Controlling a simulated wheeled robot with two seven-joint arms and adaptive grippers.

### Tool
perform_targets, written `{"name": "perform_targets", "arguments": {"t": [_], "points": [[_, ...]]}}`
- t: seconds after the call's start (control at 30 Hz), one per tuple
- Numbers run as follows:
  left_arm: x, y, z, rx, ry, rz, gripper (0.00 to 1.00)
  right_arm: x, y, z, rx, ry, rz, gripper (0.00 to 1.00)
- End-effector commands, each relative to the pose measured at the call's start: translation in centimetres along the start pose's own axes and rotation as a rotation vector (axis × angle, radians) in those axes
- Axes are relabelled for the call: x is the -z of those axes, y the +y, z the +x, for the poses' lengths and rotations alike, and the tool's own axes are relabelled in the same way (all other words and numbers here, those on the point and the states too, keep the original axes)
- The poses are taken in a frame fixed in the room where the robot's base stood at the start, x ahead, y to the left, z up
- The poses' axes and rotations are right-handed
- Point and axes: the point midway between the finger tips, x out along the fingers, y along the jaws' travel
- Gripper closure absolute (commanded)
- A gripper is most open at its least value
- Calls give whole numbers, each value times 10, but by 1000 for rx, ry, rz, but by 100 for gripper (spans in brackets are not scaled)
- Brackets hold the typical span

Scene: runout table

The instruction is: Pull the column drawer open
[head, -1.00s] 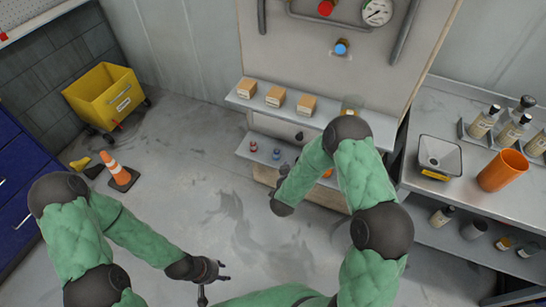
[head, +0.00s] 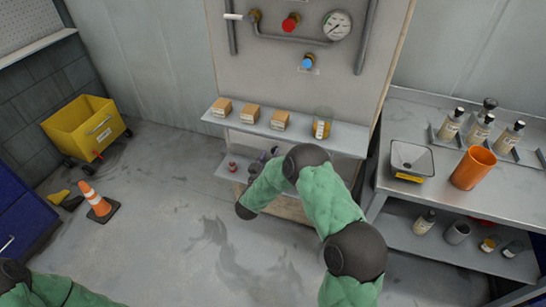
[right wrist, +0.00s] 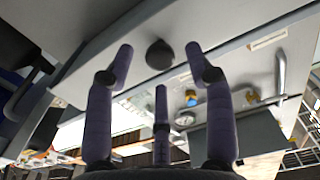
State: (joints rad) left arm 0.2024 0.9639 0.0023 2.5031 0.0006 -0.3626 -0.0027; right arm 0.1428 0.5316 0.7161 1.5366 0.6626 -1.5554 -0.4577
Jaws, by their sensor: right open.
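In the right wrist view a dark round knob (right wrist: 159,55) sits on a pale flat front (right wrist: 225,62), which I take to be the column drawer. My right gripper (right wrist: 160,48) is open, with a finger on either side of the knob; they look apart from it. In the head view my right gripper (head: 268,154) is just below the column's upper shelf (head: 345,139), partly hidden by my forearm. The drawer front and knob are hidden there. My left gripper is out of view; only part of the left arm shows at lower left.
Several small boxes (head: 250,113) and a jar (head: 322,124) stand on the upper shelf. A lower shelf (head: 229,168) holds a small red item. At right, a metal bench (head: 420,205) carries bottles and an orange cup (head: 473,168).

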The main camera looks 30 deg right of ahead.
Motion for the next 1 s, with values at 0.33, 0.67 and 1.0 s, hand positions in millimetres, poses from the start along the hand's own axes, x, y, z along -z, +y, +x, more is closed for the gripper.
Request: {"name": "perform_targets", "arguments": {"t": [0.33, 0.67, 1.0], "points": [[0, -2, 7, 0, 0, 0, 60, 0, 0, 25, 0, 0, 0, 46], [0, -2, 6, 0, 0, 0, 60, 0, 0, 25, 1, 0, 0, 74], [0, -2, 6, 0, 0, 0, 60, 0, 0, 24, 1, -1, 0, 100]]}}
